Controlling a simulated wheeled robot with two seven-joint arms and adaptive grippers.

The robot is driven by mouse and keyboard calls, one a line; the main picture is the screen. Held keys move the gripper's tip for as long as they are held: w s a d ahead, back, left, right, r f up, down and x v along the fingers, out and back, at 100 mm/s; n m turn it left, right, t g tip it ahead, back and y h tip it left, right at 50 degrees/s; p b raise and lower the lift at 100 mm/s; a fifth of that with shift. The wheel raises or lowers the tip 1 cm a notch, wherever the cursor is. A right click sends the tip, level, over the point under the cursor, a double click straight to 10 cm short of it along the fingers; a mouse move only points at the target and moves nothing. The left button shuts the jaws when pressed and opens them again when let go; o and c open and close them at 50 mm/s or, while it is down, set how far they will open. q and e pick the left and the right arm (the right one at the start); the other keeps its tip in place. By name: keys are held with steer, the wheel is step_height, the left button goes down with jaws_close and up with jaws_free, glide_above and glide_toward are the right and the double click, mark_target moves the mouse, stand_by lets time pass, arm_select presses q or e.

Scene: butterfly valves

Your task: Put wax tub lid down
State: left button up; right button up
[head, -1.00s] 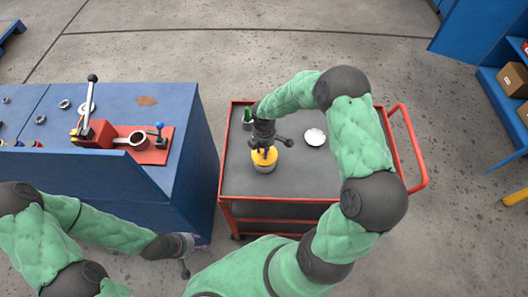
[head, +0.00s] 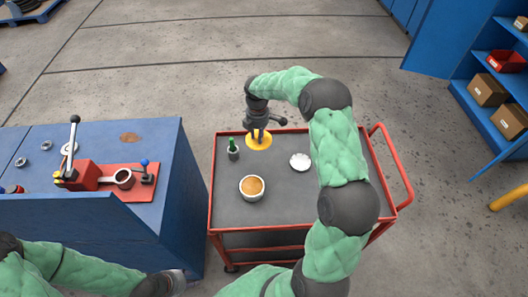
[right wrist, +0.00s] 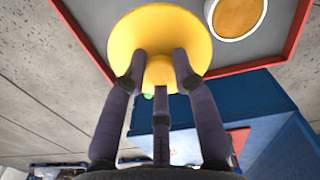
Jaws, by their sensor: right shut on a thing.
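The yellow wax tub lid (head: 259,143) is off its tub, near the far edge of the cart top. My right gripper (head: 259,135) is shut on the lid's knob; the lid also shows in the right wrist view (right wrist: 155,28), with three fingers around the knob. Whether the lid touches the cart cannot be told. The open white wax tub (head: 252,196) with orange-brown wax stands upright nearer the front; its rim shows in the right wrist view (right wrist: 212,25). My left gripper (head: 178,281) is low at the left, its fingers not clear.
The red-rimmed cart (head: 290,212) has a grey top, bare at front and right. A green bottle (head: 233,150) stands left of the lid, and a white dish (head: 300,162) lies right of it. A blue bench (head: 170,180) with a red fixture (head: 90,177) stands left.

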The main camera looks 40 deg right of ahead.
steer(key=shift+s+d, duration=0.15)
steer(key=shift+s, duration=0.05)
steer(key=s+a+f+b, duration=0.1)
steer(key=s+a+f, duration=0.15)
steer(key=s, duration=0.75)
steer(key=s+a+f+b, duration=0.1)
steer(key=s+a+b, duration=0.15)
steer(key=s, duration=0.85)
steer(key=s+a+f+b, duration=0.1)
steer(key=s+a+f, duration=0.15)
steer(key=s, duration=0.75)
steer(key=b, duration=0.1)
glide_toward(296, 201)
steer(key=s+a+r, duration=0.1)
steer(key=a, duration=0.1)
steer(key=s+a+r, duration=0.1)
steer(key=s, duration=0.1)
steer(key=shift+a+r, duration=0.1)
steer(key=shift+a, duration=0.25)
steer(key=d+f, duration=0.1)
steer(key=w+d+f+b, duration=0.1)
steer(key=f, duration=0.1)
steer(key=w+d+f, duration=0.1)
steer(key=shift+w+f, duration=0.25)
steer(key=shift+f, duration=0.1)
steer(key=shift+w+d+f+b, duration=0.2)
steer(key=shift+d+f+b, duration=0.1)
steer(key=shift+f, duration=0.15)
steer(key=shift+f+b, duration=0.6)
steer(key=shift+f, duration=0.95)
